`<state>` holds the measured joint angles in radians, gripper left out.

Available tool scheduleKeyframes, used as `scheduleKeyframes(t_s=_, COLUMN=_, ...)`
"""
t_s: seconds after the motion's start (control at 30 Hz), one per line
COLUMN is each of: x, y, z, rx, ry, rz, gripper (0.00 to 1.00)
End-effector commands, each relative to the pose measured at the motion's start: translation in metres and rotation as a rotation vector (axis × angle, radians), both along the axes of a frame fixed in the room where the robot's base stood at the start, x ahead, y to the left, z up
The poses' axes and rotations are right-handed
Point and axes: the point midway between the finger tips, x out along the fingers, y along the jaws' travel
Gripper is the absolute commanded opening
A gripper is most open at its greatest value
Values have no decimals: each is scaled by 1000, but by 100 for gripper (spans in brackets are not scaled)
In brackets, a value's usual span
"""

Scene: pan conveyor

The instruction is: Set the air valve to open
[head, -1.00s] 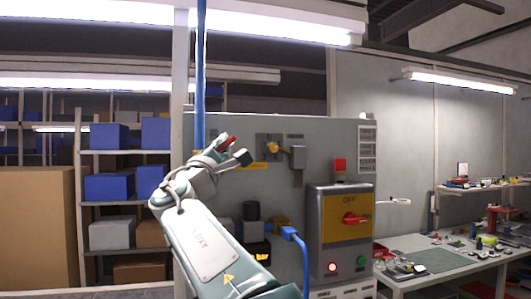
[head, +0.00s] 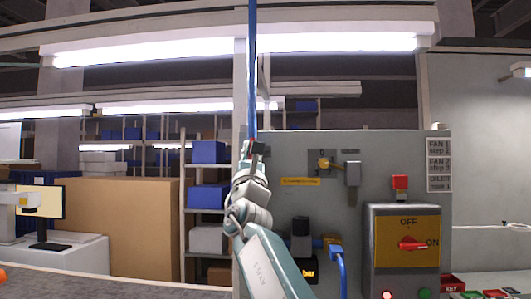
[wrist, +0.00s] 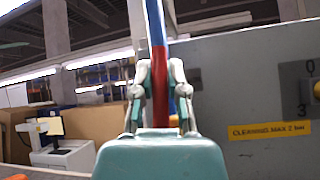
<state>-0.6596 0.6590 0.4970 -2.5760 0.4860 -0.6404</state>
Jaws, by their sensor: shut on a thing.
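The air valve's red lever (wrist: 159,88) stands between my fingers in the wrist view, nearly in line with the vertical blue pipe (wrist: 170,12) behind it. My gripper (wrist: 159,76) is shut on the lever, one finger on each side. In the head view my gripper (head: 254,149) is raised at the lower visible part of the blue pipe (head: 252,70). The valve body is hidden behind my gripper and arm.
Right of my arm stands a grey panel (head: 290,215) with a yellow rotary knob (head: 324,163), a switch box (head: 408,250) with a red handle (head: 412,243), and a blue cable (head: 341,270). Shelves with blue bins (head: 208,152) and a large cardboard box (head: 120,225) are to the left.

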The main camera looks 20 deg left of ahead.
Motion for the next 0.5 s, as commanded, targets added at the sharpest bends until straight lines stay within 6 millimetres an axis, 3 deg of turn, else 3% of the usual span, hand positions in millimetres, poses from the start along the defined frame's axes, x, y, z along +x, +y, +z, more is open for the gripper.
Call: scheduleKeyframes(t_s=0.5, x=-2, y=11, z=2, rx=-116, ry=-25, rz=0, gripper=0)
